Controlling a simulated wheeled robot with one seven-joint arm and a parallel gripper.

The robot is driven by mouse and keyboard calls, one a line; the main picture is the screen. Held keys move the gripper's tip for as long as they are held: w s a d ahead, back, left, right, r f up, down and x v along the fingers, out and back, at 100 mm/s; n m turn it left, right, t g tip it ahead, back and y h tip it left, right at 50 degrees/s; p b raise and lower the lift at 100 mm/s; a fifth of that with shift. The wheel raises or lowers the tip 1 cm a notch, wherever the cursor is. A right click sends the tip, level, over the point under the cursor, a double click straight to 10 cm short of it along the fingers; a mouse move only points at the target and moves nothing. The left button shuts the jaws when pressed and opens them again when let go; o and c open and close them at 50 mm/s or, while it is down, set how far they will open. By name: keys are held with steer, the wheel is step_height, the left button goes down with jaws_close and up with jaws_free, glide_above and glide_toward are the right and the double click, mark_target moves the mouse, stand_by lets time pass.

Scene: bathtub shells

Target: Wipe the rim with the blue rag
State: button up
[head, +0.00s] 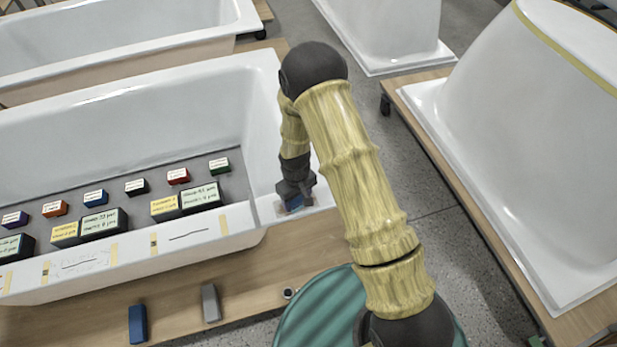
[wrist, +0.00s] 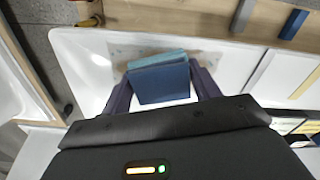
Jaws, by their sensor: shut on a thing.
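My gripper (head: 295,190) is shut on the blue rag (wrist: 160,82), a folded dark blue piece with a lighter teal edge between the two fingers. A greyish-brown smudged patch (wrist: 125,50) lies on the rim beside and beyond the rag in the wrist view. I cannot tell whether the rag touches the rim. Part of the patch is hidden by the rag.
Several labelled blocks (head: 103,224) stand on a grey mat inside the tub. Dark marks (head: 188,236) and yellow tape strips sit along the rim. A blue bar (head: 137,324) and a grey bar (head: 210,302) are on the wooden board in front. Another tub shell (head: 520,130) stands at right.

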steer(key=shift+w+d+f, duration=0.1)
steer(key=shift+w+d, duration=0.05)
steer(key=shift+d, duration=0.7)
steer(key=shift+w+d, duration=0.2)
steer(key=shift+d, duration=0.5)
steer(key=shift+r+p, duration=0.4)
steer(key=shift+p, duration=0.05)
step_height(320, 180, up, 2)
steer(key=shift+w+r+p, duration=0.1)
steer(key=shift+w+p, duration=0.05)
steer(key=shift+p, duration=0.15)
steer(key=shift+s+r+p, duration=0.25)
steer(key=shift+r+p, duration=0.25)
steer(key=shift+r, duration=0.2)
steer(key=shift+r+p, duration=1.35)
steer(key=shift+r, duration=0.65)
steer(key=shift+w, duration=0.25)
steer(key=p, duration=0.3)
steer(key=shift+s+r, duration=0.15)
steer(key=shift+p, duration=0.35)
